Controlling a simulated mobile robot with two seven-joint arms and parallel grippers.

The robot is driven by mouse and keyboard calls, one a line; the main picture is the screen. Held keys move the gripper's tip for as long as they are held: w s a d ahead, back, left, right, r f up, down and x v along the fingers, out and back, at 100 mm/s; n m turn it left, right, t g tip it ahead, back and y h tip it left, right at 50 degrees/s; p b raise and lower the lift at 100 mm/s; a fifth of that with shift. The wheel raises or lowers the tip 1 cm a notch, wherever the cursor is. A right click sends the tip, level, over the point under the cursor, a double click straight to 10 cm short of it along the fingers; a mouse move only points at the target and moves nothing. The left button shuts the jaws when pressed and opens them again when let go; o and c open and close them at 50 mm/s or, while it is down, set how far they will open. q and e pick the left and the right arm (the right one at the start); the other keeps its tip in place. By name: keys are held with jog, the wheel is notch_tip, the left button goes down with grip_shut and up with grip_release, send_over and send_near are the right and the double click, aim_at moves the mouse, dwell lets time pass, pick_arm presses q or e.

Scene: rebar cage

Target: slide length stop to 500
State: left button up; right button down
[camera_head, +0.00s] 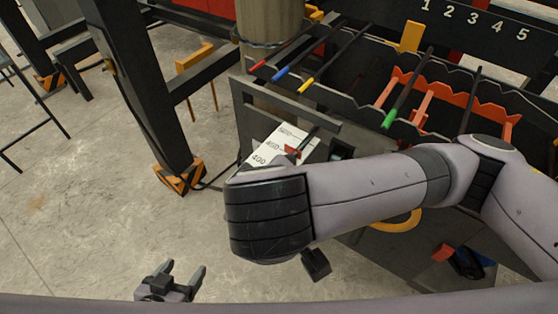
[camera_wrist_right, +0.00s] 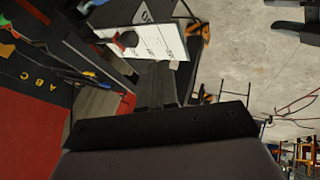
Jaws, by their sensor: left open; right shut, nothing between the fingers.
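The length stop is a small red piece (camera_head: 292,151) on a white scale plate (camera_head: 303,145) marked 400, 450 and 500. It sits beside the 450 label; I cannot tell its exact reading. The red stop also shows in the right wrist view (camera_wrist_right: 127,39), at the side of the white scale (camera_wrist_right: 157,40). My right gripper (camera_wrist_right: 157,84) is shut and empty, close to the scale; in the head view my right wrist hides it. My left gripper (camera_head: 182,273) is open and empty at the bottom left, over the floor, away from the scale.
A dark rack (camera_head: 350,93) with notched edges holds rods with red, blue, yellow and green ends beyond the scale. A dark post (camera_head: 140,80) with a striped foot stands left of it. The concrete floor (camera_head: 80,210) at left is clear.

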jog(key=b+x, duration=0.1)
jog(key=x, duration=0.3)
jog(key=b+x, duration=0.1)
jog(key=x, duration=0.4)
jog(key=shift+w+d+f+b, duration=0.2)
jog(key=shift+b, duration=0.15)
jog(key=shift+w+d+f+p, duration=0.1)
jog(key=shift+w+d+p, duration=0.1)
jog(key=shift+w+d, duration=0.55)
jog(key=shift+w+d+f+p, duration=0.15)
jog(key=shift+w+d, duration=0.25)
jog(key=shift+w, duration=0.6)
jog(key=shift+r, duration=0.1)
